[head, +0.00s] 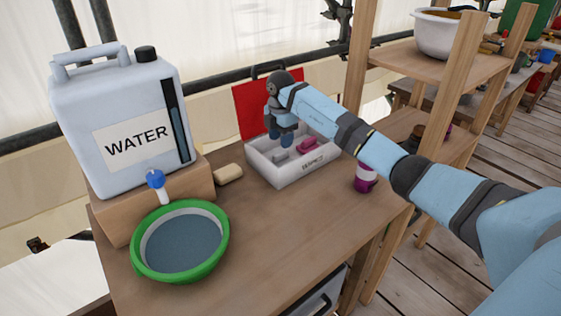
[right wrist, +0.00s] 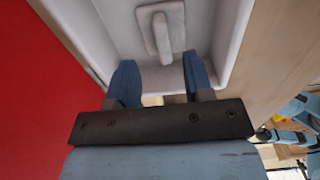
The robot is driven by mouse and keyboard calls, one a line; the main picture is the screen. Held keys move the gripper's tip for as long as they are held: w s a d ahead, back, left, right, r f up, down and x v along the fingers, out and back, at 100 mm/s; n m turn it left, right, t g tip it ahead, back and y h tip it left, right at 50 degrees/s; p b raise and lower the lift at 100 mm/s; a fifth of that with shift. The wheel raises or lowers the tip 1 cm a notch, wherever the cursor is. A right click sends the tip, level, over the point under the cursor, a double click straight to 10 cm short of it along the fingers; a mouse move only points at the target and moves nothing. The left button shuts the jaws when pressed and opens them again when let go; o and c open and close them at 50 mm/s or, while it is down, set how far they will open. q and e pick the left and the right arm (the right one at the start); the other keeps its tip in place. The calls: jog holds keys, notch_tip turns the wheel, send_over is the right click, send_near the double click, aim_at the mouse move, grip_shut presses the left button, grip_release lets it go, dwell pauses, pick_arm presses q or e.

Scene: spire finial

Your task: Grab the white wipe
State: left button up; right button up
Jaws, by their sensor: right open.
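A white tray (head: 290,178) with dark lettering on its front stands on the wooden table. It holds a small pale piece (head: 280,155) and a magenta piece (head: 307,145). In the right wrist view a white piece with a raised bar (right wrist: 160,32) lies in the tray; I cannot tell surely that it is the wipe. My right gripper (head: 281,138) is over the tray's back left part. Its fingers (right wrist: 160,64) are apart with nothing between them, and the white piece lies beyond the tips. My left gripper is out of view.
A water jug (head: 120,120) stands on a wooden block at the left, above a green basin (head: 219,236). A tan bar (head: 228,173) lies left of the tray, a purple-and-white cup (head: 365,178) right of it. A red panel (head: 249,108) stands behind. The front tabletop is clear.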

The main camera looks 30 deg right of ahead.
aim_at(281, 152)
jog(key=f, duration=0.6)
jog(key=shift+s+a+b, duration=0.1)
jog(key=shift+s+b, duration=0.1)
jog(key=shift+b, duration=0.1)
jog(key=shift+r, duration=0.1)
grip_shut()
